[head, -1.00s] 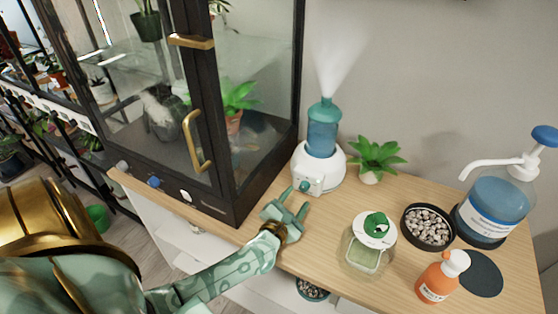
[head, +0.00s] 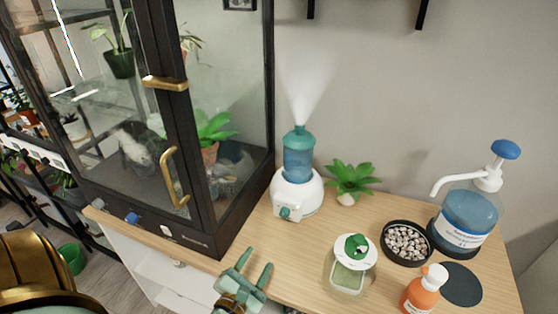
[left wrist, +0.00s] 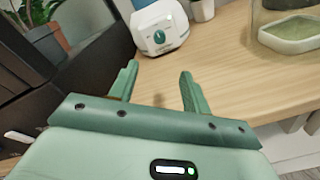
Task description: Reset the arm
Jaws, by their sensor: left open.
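My left gripper (head: 250,270) is at the front edge of the wooden table, its two green fingers apart with nothing between them. In the left wrist view the open fingers (left wrist: 160,88) point over the bare tabletop towards the white humidifier base. The humidifier (head: 297,185), with a teal bottle on top and mist rising, stands beyond the gripper, apart from it; its knob side also shows in the left wrist view (left wrist: 157,27). My right gripper is in neither view.
A black-framed glass cabinet (head: 195,235) stands left of the gripper. On the table (head: 285,238) are a small plant (head: 352,180), a green-lidded jar (head: 350,268), a pebble bowl (head: 407,243), an orange bottle (head: 421,292) and a blue pump bottle (head: 467,218).

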